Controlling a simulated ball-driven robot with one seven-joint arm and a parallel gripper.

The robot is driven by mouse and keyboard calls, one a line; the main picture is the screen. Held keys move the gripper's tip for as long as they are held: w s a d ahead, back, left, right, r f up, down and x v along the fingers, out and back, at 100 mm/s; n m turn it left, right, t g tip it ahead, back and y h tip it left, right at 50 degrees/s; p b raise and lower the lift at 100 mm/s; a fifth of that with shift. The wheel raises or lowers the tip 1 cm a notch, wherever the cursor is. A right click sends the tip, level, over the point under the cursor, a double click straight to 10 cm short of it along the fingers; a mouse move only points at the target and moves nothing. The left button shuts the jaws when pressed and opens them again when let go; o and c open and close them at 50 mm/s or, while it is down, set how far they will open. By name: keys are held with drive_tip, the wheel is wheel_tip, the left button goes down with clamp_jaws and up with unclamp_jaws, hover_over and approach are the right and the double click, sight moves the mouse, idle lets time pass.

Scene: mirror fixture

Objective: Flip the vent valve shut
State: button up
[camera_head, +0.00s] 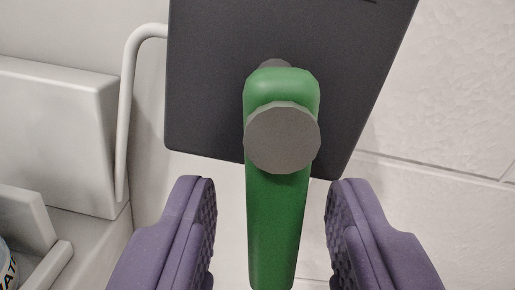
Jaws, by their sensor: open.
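The vent valve shows as a green lever handle (275,225) with a round grey cap (282,138) near its upper end. The handle points down the picture, toward me, from a dark grey panel (210,90) behind it. My gripper (272,225) has two purple fingers with textured inner pads, one on each side of the green handle. The fingers are open, with a visible gap between each pad and the handle. The lower end of the handle comes close to the bottom edge of the picture.
A white bent pipe (127,110) runs beside the panel on the left. A pale box-like block (60,130) and a ledge stand further left. A partly cut-off labelled object (8,268) sits at the lower left edge. A pale tiled wall (450,90) is on the right.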

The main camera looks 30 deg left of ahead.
drive_tip(key=shift+w+a, duration=0.25)
drive_tip(key=shift+w, duration=0.2)
clamp_jaws()
drive_tip(key=shift+s+a+f+m+b, duration=0.2)
drive_tip(key=shift+m+b, duration=0.5)
drive_tip(key=shift+b, duration=0.5)
drive_tip(key=shift+a+r+m+b, duration=0.1)
drive_tip(key=shift+r+m+b, duration=0.05)
drive_tip(key=shift+m+b, duration=0.5)
unclamp_jaws()
